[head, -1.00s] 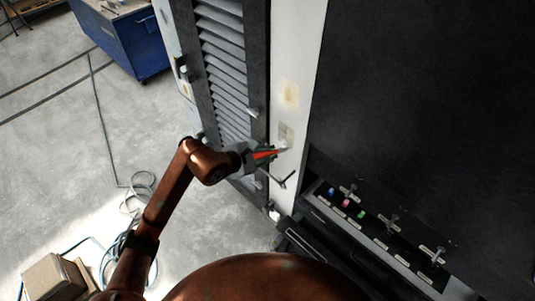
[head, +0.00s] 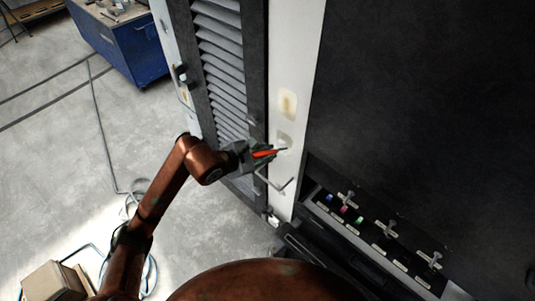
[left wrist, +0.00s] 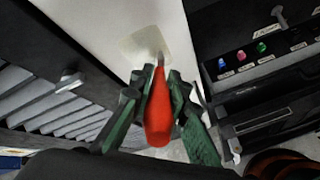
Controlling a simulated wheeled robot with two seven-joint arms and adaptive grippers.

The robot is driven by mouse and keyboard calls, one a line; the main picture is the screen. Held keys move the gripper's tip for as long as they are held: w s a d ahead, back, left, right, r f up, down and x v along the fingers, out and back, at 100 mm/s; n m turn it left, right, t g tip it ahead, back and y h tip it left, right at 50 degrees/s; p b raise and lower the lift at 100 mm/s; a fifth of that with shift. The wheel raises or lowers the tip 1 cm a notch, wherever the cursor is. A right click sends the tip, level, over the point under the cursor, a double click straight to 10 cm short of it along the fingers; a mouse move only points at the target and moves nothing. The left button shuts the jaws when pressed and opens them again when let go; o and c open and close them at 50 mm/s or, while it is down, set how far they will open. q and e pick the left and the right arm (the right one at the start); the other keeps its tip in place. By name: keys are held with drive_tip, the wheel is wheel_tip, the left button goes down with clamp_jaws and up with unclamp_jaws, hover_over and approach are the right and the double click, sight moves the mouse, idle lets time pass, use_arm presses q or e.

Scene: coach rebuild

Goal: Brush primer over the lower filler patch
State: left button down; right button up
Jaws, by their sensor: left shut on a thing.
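The lower filler patch (head: 285,138) is a pale grey-beige area on the white post (head: 283,52); it also shows in the left wrist view (left wrist: 142,42). My left gripper (head: 262,152) is shut on the brush (head: 264,154) by its red-orange handle (left wrist: 158,112). The brush tip points at the lower part of the patch, at or very near its surface; I cannot tell whether it touches. An upper filler patch (head: 288,103), yellowish in its middle, is higher on the post. My right gripper is not in view.
A dark panel (head: 420,90) and a row of coloured knobs and levers (head: 375,230) are to the right. A blue cabinet (head: 135,50) stands behind on open floor.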

sight(268, 151)
use_arm(q)
drive_tip(key=shift+r+p, duration=1)
drive_tip(key=shift+r, duration=2.35)
wheel_tip(268, 151, down, 11)
drive_tip(key=w+b, duration=0.1)
drive_tip(key=b, duration=1.2)
wheel_tip(268, 151, up, 11)
drive_tip(key=w+a+p, duration=0.1)
drive_tip(key=a+p, duration=0.1)
drive_tip(key=shift+p, duration=0.35)
drive_tip(key=shift+w, duration=0.1)
drive_tip(key=shift+s+a+b, duration=0.95)
drive_tip(key=shift+s+a, duration=1.15)
